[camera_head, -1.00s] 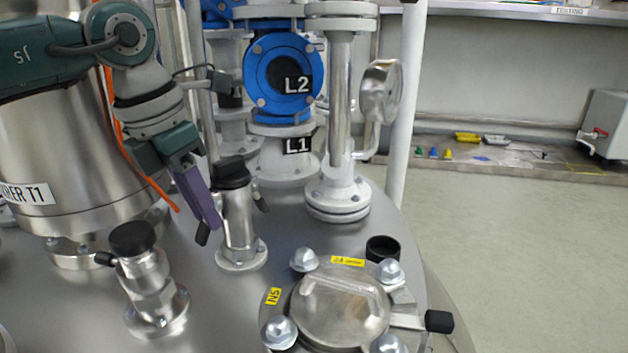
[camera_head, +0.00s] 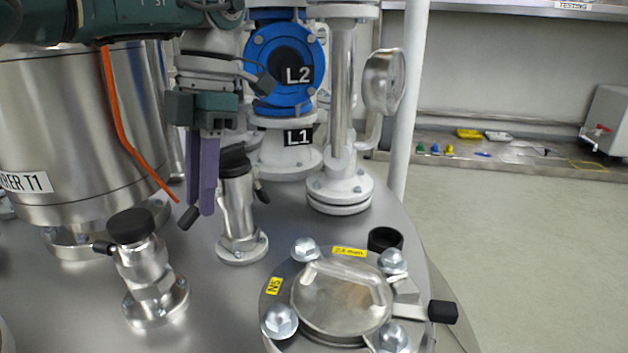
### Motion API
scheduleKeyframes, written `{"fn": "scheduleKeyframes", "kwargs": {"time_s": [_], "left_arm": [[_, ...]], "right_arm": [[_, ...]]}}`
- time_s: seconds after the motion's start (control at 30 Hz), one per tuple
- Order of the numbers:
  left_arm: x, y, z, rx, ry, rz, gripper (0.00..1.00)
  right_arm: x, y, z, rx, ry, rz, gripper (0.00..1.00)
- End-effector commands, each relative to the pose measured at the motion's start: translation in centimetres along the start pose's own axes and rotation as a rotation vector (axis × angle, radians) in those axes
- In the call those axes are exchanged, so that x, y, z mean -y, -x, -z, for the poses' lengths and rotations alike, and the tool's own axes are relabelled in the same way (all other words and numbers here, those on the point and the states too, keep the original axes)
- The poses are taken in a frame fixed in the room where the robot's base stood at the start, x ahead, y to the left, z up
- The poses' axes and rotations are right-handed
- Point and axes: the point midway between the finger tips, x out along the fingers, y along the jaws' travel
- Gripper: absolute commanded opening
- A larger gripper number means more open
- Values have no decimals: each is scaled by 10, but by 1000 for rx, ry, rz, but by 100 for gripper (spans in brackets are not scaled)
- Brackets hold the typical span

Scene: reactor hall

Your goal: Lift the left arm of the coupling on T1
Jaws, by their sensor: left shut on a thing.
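The coupling (camera_head: 238,208) on the reactor lid is a silver upright cylinder with a black cap. Its left arm (camera_head: 188,217) has a black tip that points down and to the left, below my gripper's fingers. Its right arm (camera_head: 262,194) shows as a short black tip on the other side. My left gripper (camera_head: 205,208), with purple fingers, comes down from above just left of the coupling. It is shut on the left arm; the fingers hide most of that arm. My right gripper is not in view.
A second silver fitting (camera_head: 145,270) with a black knob stands front left. A round hatch (camera_head: 341,298) with several bolts lies front right. Blue and white pipework (camera_head: 285,70) rises behind the coupling. The steel vessel labelled T1 (camera_head: 75,130) is at left.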

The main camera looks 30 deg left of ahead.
Motion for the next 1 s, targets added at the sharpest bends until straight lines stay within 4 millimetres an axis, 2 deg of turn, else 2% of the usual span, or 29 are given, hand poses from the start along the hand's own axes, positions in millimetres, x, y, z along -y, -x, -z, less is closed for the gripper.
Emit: {"fn": "scheduleKeyframes", "kwargs": {"time_s": [0.37,0.4,0.67,0.9,1.0], "left_arm": [[0,0,0,-4,0,-1,0],[0,0,0,-4,0,-1,26],[0,0,0,-4,0,-1,55],[0,0,0,-4,0,-1,55],[0,7,0,-2,0,-1,55]], "right_arm": [[0,-1,0,0,-2,1,58],[1,-1,0,0,-2,2,58],[1,-1,0,-1,-5,4,58],[1,0,0,-1,-5,4,58],[1,3,1,-1,-5,4,58]]}}
